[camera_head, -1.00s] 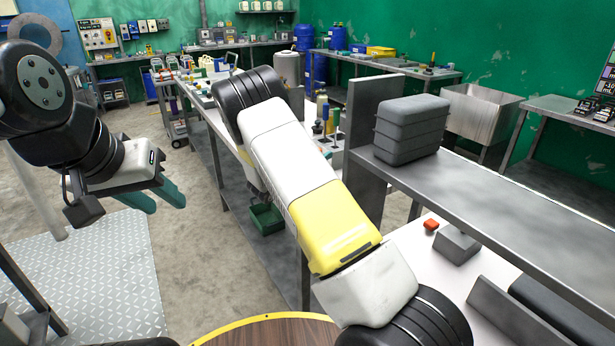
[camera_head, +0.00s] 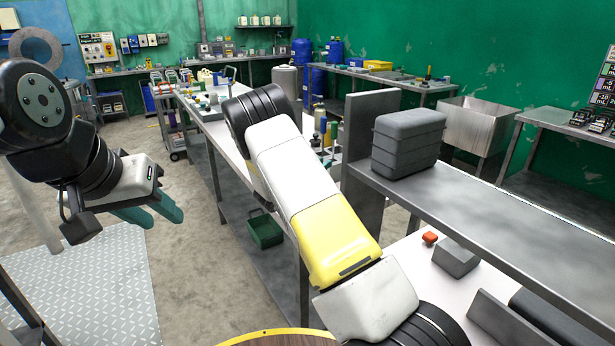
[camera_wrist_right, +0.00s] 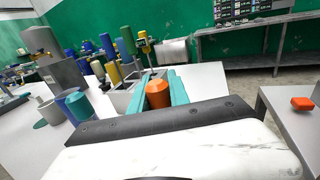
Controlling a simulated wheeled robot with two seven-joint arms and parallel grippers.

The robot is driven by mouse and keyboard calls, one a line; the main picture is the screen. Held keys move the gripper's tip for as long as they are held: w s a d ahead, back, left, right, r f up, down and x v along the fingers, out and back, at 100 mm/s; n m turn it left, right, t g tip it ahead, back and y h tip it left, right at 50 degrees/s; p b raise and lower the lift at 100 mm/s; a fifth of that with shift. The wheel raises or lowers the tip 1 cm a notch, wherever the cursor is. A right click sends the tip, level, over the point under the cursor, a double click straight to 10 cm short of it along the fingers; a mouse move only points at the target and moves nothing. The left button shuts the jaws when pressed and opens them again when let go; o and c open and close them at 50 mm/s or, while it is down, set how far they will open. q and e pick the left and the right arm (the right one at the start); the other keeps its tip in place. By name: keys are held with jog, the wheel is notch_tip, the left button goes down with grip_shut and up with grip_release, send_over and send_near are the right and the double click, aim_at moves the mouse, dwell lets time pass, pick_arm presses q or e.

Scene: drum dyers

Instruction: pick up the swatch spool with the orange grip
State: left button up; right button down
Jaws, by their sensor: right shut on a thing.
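In the right wrist view, my right gripper (camera_wrist_right: 158,78) has its two teal fingers closed on either side of an orange grip (camera_wrist_right: 158,95). The grip's rounded top faces the camera, and the rest of the swatch spool is hidden below it. In the head view, the right gripper and the spool are hidden behind my own white and yellow arm. My left gripper (camera_head: 165,220) hangs at the left over the open floor. Its teal fingers are apart and nothing shows between them.
In the right wrist view, grey open boxes (camera_wrist_right: 122,98) and several coloured spools stand just beyond the gripper; a blue cup (camera_wrist_right: 78,105) is to the left. In the head view, a grey case (camera_head: 408,143) sits on the raised shelf (camera_head: 470,195) at right.

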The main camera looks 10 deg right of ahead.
jog(key=s+a+r, duration=0.1)
jog(key=s+r, duration=0.1)
jog(key=s, duration=0.6)
jog(key=s+a+r, duration=0.2)
jog(key=s+r, duration=0.1)
jog(key=s, duration=0.4)
jog(key=shift+s+a, duration=0.25)
jog(key=shift+s, duration=0.1)
